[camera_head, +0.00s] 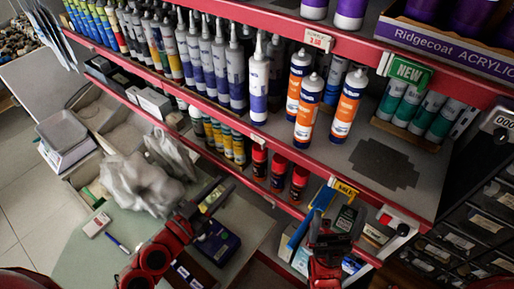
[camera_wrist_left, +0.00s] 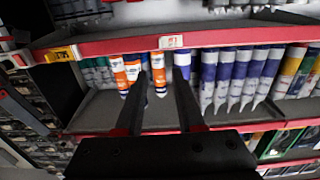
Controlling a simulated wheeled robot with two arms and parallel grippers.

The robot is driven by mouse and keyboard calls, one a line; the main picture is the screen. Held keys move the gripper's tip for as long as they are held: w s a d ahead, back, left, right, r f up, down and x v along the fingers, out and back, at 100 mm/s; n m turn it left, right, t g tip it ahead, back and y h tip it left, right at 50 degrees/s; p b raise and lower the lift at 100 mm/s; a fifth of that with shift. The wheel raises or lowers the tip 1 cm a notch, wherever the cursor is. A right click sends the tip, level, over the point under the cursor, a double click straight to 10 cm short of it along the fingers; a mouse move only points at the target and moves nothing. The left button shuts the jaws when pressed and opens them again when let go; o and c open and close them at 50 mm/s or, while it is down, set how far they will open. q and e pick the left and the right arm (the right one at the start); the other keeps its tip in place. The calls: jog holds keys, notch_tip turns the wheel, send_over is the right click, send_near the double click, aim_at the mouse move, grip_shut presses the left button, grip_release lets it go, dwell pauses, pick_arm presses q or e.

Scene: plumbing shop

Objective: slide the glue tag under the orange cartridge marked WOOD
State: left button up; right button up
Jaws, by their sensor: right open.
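Three orange-and-white cartridges, one (camera_head: 308,112) in front, stand nozzle up on the middle shelf. They also show upside down in the left wrist view (camera_wrist_left: 158,72). I cannot read which one is marked WOOD. A white tag with red print (camera_wrist_left: 171,41) sits on the red rail in the left wrist view. I cannot tell whether it is the glue tag. My left gripper (camera_head: 208,196) is below and left of the cartridges. Its fingers (camera_wrist_left: 162,80) stand apart with nothing held between them. My right gripper (camera_head: 332,226) is open and empty in front of the rail.
A red-and-white price tag (camera_head: 319,39) and a green NEW tag (camera_head: 408,72) hang on the upper rail. A yellow tag (camera_head: 345,189) is on the lower rail, near my right gripper. Blue-and-white cartridges (camera_head: 259,85) stand left of the orange ones. A grey bag (camera_head: 140,182) lies on the counter.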

pick_arm(q)
jog(key=b, duration=0.2)
send_near(262, 146)
jog(key=p+x, duration=0.1)
jog(key=x, duration=0.2)
jog(key=p+x, duration=0.2)
jog(key=x, duration=0.2)
jog(key=shift+w+d+r, duration=0.1)
jog(key=shift+w+r, duration=0.1)
jog(key=shift+w, duration=0.05)
jog(key=shift+w+d+f+p, duration=0.15)
jog(key=shift+w+d+p, duration=0.15)
jog(key=shift+p, duration=0.05)
grip_shut()
dwell(0.9)
